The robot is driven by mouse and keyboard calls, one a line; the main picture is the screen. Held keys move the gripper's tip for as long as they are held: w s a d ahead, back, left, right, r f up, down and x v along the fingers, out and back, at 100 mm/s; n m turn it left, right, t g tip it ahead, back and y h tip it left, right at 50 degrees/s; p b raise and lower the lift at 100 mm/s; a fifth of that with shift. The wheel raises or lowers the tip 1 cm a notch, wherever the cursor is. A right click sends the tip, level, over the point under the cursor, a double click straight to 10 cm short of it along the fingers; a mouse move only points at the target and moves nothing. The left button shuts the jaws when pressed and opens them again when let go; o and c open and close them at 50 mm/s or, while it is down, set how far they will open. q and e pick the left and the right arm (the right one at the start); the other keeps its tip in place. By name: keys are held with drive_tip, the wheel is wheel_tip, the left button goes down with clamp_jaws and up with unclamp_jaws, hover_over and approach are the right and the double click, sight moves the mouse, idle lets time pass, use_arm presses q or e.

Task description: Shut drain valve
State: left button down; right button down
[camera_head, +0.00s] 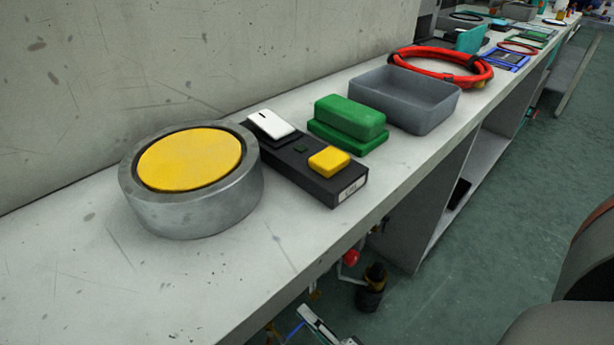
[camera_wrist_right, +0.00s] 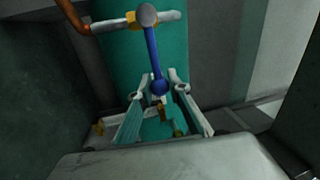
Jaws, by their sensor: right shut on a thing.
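The drain valve shows in the right wrist view as a blue lever (camera_wrist_right: 154,55) with a grey round hub at its upper end, on a horizontal grey pipe (camera_wrist_right: 105,26) with brass-coloured parts. The lever hangs down, across the pipe, and ends in a blue ball. My right gripper (camera_wrist_right: 159,90) has its fingers on both sides of this ball and is shut on the lever's end. In the head view the counter hides most of this place; only small pale and blue parts show at the bottom edge. My left gripper is in neither view.
A teal tank (camera_wrist_right: 112,65) stands behind the pipe, with dark walls at both sides. On the counter (camera_head: 215,280) stand a large yellow button (camera_head: 190,160), a black control box (camera_head: 300,175), a green block (camera_head: 350,115), a grey tray (camera_head: 440,112) and a red coil (camera_head: 410,54).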

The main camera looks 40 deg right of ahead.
drive_tip(key=shift+s+f+m, duration=0.1)
drive_tip(key=shift+f+m, duration=0.2)
drive_tip(key=c, duration=1.8)
unclamp_jaws()
drive_tip(key=shift+c, duration=0.2)
drive_tip(key=shift+r, duration=0.15)
drive_tip(key=shift+r, duration=4.9)
